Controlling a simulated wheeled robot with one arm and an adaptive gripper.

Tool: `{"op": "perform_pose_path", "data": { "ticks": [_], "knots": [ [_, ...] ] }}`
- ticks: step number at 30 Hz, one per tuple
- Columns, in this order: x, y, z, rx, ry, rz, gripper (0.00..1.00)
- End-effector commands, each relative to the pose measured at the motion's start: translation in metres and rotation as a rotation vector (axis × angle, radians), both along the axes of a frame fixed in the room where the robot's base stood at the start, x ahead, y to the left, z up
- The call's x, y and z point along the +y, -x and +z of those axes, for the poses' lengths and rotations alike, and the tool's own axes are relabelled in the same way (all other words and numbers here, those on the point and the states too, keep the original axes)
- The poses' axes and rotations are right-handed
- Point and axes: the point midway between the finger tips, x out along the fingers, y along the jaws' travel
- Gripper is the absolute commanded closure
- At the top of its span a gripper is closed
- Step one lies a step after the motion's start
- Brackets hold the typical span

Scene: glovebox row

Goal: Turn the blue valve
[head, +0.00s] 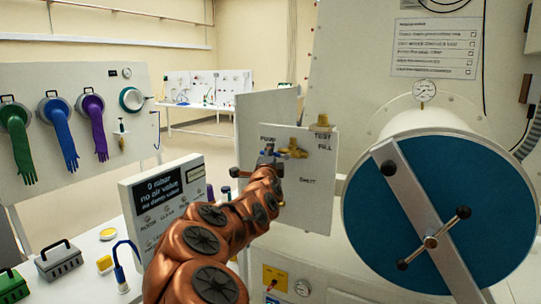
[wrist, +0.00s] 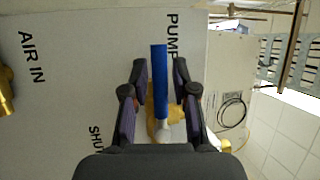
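The blue valve handle (wrist: 159,85) shows in the wrist view as a straight blue lever on a brass body (wrist: 157,125), by the PUMP label on a pale panel (wrist: 80,70). My gripper (wrist: 160,72) is open, with one dark finger on each side of the lever and visible gaps between. In the head view my gripper (head: 263,163) is at the left part of the valve panel (head: 315,200), under the PUMP label. It hides most of the blue handle there.
Brass fittings (head: 293,149) sit right of my gripper, another (head: 321,123) by the TEST label. A large blue round door (head: 385,235) with a crossbar stands at right. A sign (head: 165,205) stands left of my arm. Gloves (head: 57,130) hang on the left wall panel.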

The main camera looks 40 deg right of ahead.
Motion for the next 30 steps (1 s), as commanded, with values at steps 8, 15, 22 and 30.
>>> {"op": "perform_pose_path", "data": {
  "ticks": [8, 15, 22, 30],
  "knots": [
    [0.0002, 0.0000, 0.0001, 0.000, 0.000, 0.000, 1.00],
    [0.0002, 0.0000, 0.0001, 0.000, 0.000, 0.000, 1.00],
    [0.0002, 0.0000, 0.0001, 0.000, 0.000, 0.000, 1.00],
    [0.0003, 0.0035, -0.0010, 0.016, 0.004, 0.000, 1.00]
  ]
}}
